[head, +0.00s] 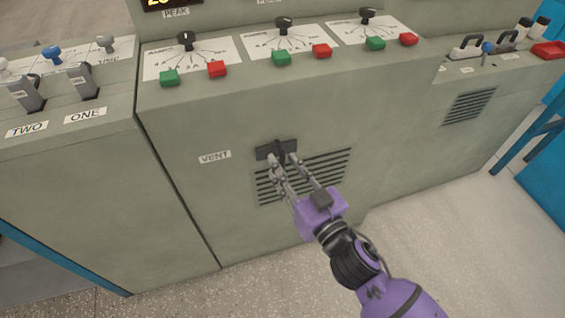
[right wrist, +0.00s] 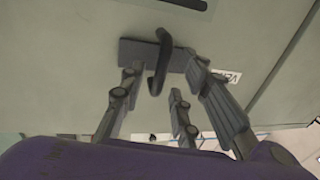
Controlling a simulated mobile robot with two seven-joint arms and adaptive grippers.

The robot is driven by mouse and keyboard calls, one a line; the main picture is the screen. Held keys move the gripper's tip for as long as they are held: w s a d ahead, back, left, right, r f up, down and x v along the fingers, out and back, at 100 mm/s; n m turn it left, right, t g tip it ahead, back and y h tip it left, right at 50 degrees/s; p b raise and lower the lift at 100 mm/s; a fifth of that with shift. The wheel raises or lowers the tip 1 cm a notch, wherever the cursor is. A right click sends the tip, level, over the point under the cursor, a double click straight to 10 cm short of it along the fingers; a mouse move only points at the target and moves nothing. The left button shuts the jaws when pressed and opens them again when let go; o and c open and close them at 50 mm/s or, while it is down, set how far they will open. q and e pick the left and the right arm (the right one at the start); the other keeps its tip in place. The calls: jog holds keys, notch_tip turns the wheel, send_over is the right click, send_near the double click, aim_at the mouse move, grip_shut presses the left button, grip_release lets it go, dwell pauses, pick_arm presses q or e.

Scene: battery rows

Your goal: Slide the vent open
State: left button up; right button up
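The vent is a slatted grille (head: 328,166) low on the front of the grey-green console, right of a white VENT label (head: 214,157). A dark plate with a protruding handle (head: 277,150) sits at the grille's upper left. In the right wrist view the handle (right wrist: 159,62) stands out from the plate (right wrist: 134,52). My right gripper (head: 283,160) is at the handle. Its fingers (right wrist: 164,72) are spread on either side of the handle, with gaps visible on both sides. The gripper hides part of the grille. My left gripper is not in view.
Above the vent, the sloped console top carries black knobs (head: 284,24), green buttons (head: 281,58) and red buttons (head: 322,51). Levers (head: 83,80) stand on the left console. Another grille (head: 468,106) is on the right. The floor (head: 440,220) in front is clear.

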jog(key=shift+x, duration=1.05)
jog(key=shift+c, duration=0.3)
grip_shut()
